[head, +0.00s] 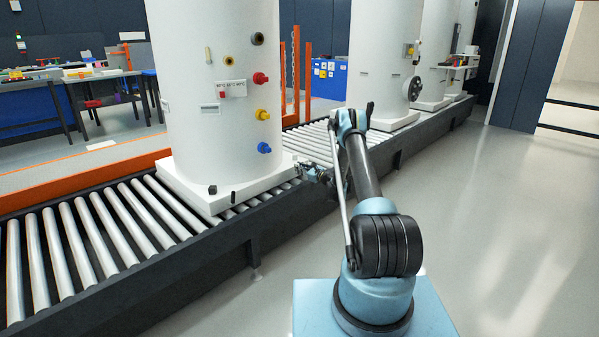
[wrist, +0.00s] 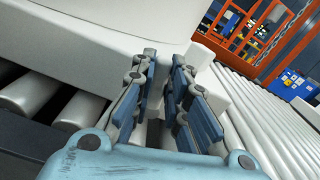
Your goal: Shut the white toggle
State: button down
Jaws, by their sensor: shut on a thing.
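My gripper (head: 318,173) is at the right corner of the white base under the nearest white tank (head: 215,100), low beside the roller conveyor. In the wrist view its two blue-padded fingers (wrist: 165,62) stand a little apart, closed on a white piece, the white toggle (wrist: 164,84). Most of the toggle is hidden between the fingers, so its exact position is hard to tell. The white base (wrist: 80,55) fills the left of the wrist view. In the head view the toggle cannot be made out behind the gripper.
The roller conveyor (head: 85,235) runs from lower left to upper right, with more white tanks (head: 385,55) farther along. Coloured fittings (head: 262,114) stick out of the near tank. Orange posts (head: 295,75) and a blue box (head: 330,78) stand behind. The floor (head: 480,200) on the right is clear.

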jog(key=shift+f, duration=0.1)
dwell(0.3)
jog(key=c, duration=1.8)
grip_release()
jog(key=shift+f, duration=0.1)
jog(key=shift+c, duration=0.2)
jog(key=shift+d, duration=0.1)
jog(key=v, duration=1.2)
jog(key=shift+w, duration=0.1)
